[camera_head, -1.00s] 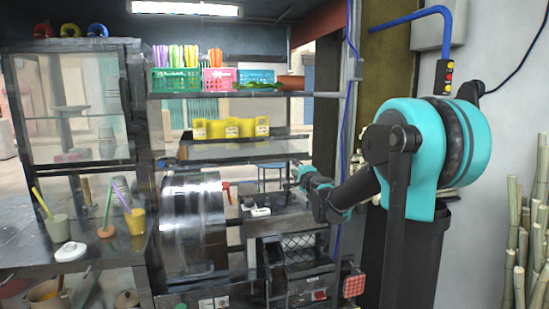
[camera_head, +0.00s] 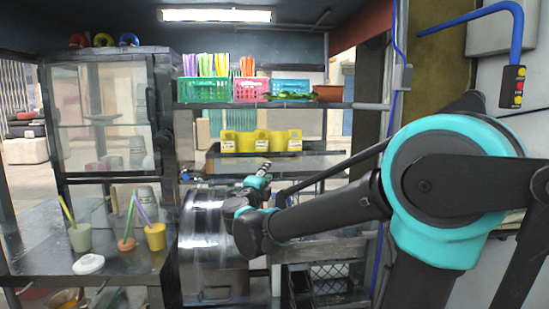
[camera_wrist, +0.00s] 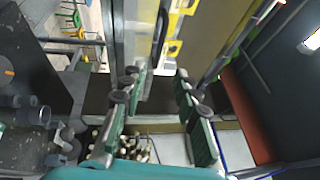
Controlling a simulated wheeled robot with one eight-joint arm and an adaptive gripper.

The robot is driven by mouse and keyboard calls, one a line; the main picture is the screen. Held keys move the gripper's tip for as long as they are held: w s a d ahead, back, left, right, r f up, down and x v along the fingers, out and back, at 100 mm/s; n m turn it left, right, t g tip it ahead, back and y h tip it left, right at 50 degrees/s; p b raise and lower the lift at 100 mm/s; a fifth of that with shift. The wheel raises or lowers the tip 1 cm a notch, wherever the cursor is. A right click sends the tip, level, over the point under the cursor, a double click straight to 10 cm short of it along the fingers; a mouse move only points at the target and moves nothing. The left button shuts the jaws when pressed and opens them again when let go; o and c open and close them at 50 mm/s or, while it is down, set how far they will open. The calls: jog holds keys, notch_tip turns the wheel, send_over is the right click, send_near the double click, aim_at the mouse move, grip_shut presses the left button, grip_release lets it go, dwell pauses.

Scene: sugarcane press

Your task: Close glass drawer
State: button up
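A flat glass panel, which I take for the glass drawer (camera_head: 315,163), lies below a row of yellow containers (camera_head: 262,141) in the head view. I cannot tell how far it stands out. My gripper (camera_head: 264,170) is in front of this panel, above the shiny metal drum. In the wrist view my gripper (camera_wrist: 156,78) has its two green-padded fingers apart, with nothing clearly held between them. The yellow containers (camera_wrist: 175,30) show beyond the fingertips, beside a pale upright panel. Whether the fingers touch the drawer cannot be told.
A glass-fronted cabinet (camera_head: 108,115) stands at left, above a counter with cups of straws (camera_head: 155,235). Coloured baskets (camera_head: 205,90) stand on the upper shelf. A blue pipe and button box (camera_head: 513,86) are on the right wall.

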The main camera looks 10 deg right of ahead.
aim_at(279, 156)
jog(key=x, duration=1.5)
jog(key=shift+w+d, duration=0.1)
jog(key=shift+c, duration=0.5)
grip_shut()
